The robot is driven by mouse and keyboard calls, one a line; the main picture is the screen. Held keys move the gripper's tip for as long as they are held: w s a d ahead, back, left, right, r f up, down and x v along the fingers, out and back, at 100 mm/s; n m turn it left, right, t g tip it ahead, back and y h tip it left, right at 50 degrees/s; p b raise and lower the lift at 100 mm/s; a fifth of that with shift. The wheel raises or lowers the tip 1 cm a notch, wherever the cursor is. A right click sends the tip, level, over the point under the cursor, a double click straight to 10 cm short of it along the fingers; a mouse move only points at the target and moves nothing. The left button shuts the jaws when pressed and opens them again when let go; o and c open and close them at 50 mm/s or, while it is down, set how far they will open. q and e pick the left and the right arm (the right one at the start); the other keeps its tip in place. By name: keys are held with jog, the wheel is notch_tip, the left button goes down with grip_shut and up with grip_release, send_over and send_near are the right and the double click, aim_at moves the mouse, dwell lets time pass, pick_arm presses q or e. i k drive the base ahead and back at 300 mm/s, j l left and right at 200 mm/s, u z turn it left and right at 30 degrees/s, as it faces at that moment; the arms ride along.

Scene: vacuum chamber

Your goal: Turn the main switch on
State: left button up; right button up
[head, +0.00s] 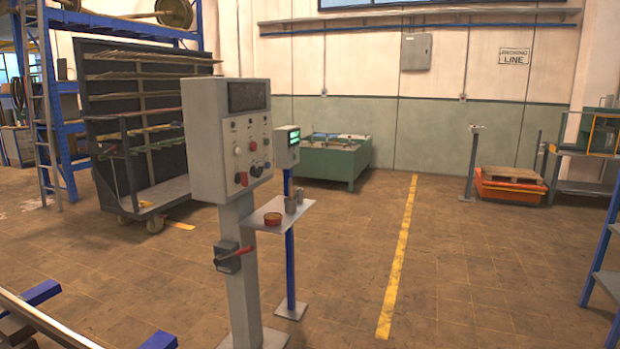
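A grey control cabinet (205,150) stands on a grey column (242,295) left of the picture's middle. Its front panel has a dark display (247,96) and several knobs and buttons, some of them red. Lower on the column is a dark switch box (226,262) with a red handle (242,251), which looks like the main switch. The handle sticks out toward the right and lies close to horizontal. No label on it can be read. Neither of my grippers shows in the head view.
A small shelf (262,229) with a red-brown tin (272,219) and metal cylinders juts out right of the column. A blue post (290,265) carries a small lit screen. Blue brackets and a metal bar fill the lower left. Floor right of the yellow line (398,260) is open.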

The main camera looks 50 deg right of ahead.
aim_at(242, 177)
jog(key=z, duration=1.25)
jog(key=u, duration=0.35)
jog(key=i+l+u, duration=0.7)
jog(key=l, duration=0.3)
